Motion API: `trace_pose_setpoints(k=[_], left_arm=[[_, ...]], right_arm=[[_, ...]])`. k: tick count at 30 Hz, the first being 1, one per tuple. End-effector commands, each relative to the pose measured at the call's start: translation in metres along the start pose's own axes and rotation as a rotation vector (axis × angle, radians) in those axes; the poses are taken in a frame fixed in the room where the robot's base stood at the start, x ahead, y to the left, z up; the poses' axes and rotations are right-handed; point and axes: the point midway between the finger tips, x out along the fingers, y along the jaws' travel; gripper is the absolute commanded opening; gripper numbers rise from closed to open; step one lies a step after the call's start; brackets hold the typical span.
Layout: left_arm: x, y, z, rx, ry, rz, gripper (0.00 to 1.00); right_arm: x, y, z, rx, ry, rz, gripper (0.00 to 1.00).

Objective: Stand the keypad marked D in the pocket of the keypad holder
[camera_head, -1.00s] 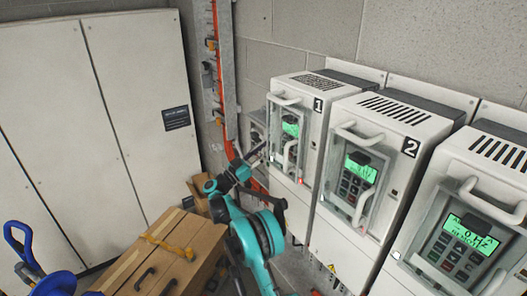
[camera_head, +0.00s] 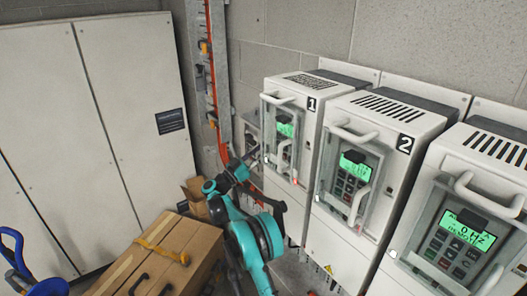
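Three grey drives stand in a row, each with a keypad and green screen behind a handled frame: drive 1's keypad (camera_head: 285,129), drive 2's keypad (camera_head: 351,183) and the nearest drive's keypad (camera_head: 459,243). I cannot read a D on any of them. A teal arm, seemingly my left, rises from the bottom middle. Its dark gripper (camera_head: 253,156) is small and beside drive 1's left front edge; its fingers and any load cannot be made out. A small grey unit (camera_head: 252,131) on the wall is partly hidden behind drive 1; I cannot tell whether it is the keypad holder. My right gripper is not in view.
Tall pale cabinets (camera_head: 125,130) line the left. Cardboard boxes (camera_head: 185,240) stand on the floor left of the arm, with a blue object (camera_head: 14,250) at the far left. An orange cable and rail (camera_head: 217,80) run up the wall.

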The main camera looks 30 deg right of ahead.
Motion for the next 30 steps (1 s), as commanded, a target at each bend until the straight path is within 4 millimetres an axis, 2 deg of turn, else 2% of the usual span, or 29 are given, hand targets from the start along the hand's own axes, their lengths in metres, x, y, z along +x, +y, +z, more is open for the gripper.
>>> trace_pose_setpoints(k=[13,30], left_arm=[[0.003,0.000,0.002,0.000,0.000,0.000,0.40],[0.020,0.000,0.014,0.000,0.000,0.000,0.40]], right_arm=[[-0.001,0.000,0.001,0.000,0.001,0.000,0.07],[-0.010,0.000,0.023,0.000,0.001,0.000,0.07]])
